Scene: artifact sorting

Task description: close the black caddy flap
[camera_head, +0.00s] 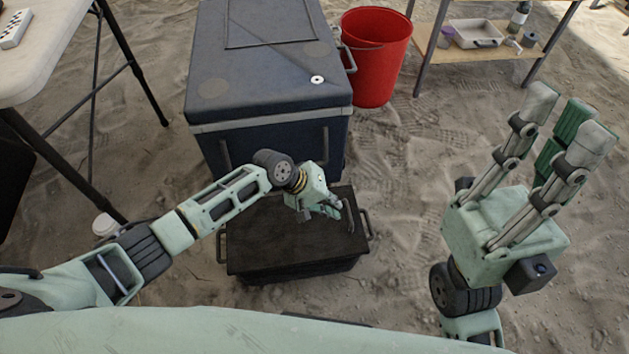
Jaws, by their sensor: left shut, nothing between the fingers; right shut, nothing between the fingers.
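The black caddy (285,275) stands on the sand in front of a large dark blue box, with metal handles at its left and right sides. Its dark flap (275,240) looks flat across the top, and no inside shows. My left gripper (336,209) is over the right back part of the flap, shut and empty. I cannot tell whether it touches the flap. My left arm and gripper hide part of the flap's back edge. My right gripper (571,113) is raised at the right with its fingers pointing up, shut and empty, away from the caddy.
The dark blue box (270,75) stands right behind the caddy, with a small white ring (317,79) on its lid. A red bucket (376,60) is beside it. A white table (45,50) is at left, and a wooden shelf (462,58) at back right. Sand right of the caddy is clear.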

